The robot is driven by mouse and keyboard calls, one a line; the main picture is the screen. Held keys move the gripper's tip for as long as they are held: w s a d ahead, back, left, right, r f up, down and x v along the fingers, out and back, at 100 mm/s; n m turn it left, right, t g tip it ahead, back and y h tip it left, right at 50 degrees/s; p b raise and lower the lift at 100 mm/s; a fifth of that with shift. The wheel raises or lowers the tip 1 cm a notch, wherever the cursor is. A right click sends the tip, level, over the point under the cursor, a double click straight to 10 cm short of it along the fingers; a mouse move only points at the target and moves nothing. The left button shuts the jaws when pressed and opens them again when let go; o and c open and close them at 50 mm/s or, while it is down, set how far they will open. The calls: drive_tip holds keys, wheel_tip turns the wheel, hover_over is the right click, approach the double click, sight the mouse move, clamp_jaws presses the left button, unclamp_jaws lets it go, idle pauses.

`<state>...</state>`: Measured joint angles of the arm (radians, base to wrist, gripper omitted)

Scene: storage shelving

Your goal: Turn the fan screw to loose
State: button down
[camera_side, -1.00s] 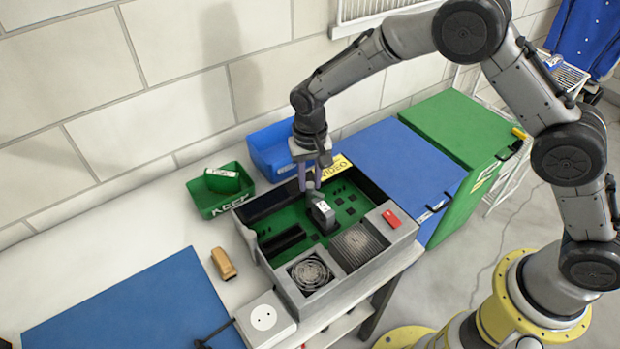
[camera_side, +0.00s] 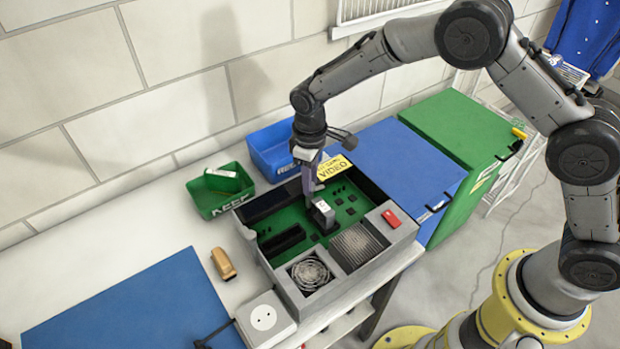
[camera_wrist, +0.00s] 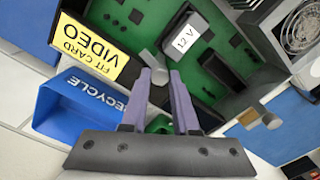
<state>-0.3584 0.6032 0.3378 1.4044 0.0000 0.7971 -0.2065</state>
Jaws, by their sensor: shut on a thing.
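My gripper (camera_side: 311,192) points down into the open grey computer case (camera_side: 372,269), beside the dark 12 V box (camera_side: 323,217). In the wrist view its two purple fingers (camera_wrist: 162,74) are close together around a small grey piece, taken to be the fan screw. The fingers hide most of that piece, so its seating cannot be told. The round fan (camera_side: 309,272) sits in the case's near left corner, apart from the gripper. It also shows at the top right of the wrist view (camera_wrist: 300,27).
A blue recycle bin (camera_side: 271,154) and a green keep bin (camera_side: 206,209) stand behind the case. A yellow video card label (camera_side: 333,172) is at its back edge. A brown object (camera_side: 223,263) and a white box (camera_side: 265,320) lie at left. The blue mat (camera_side: 135,312) is clear.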

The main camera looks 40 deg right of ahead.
drive_tip(key=shift+r+n, duration=0.1)
drive_tip(key=shift+n, duration=1.1)
drive_tip(key=c, duration=0.7)
unclamp_jaws()
wheel_tip(320, 180, up, 14)
drive_tip(key=shift+f, duration=0.1)
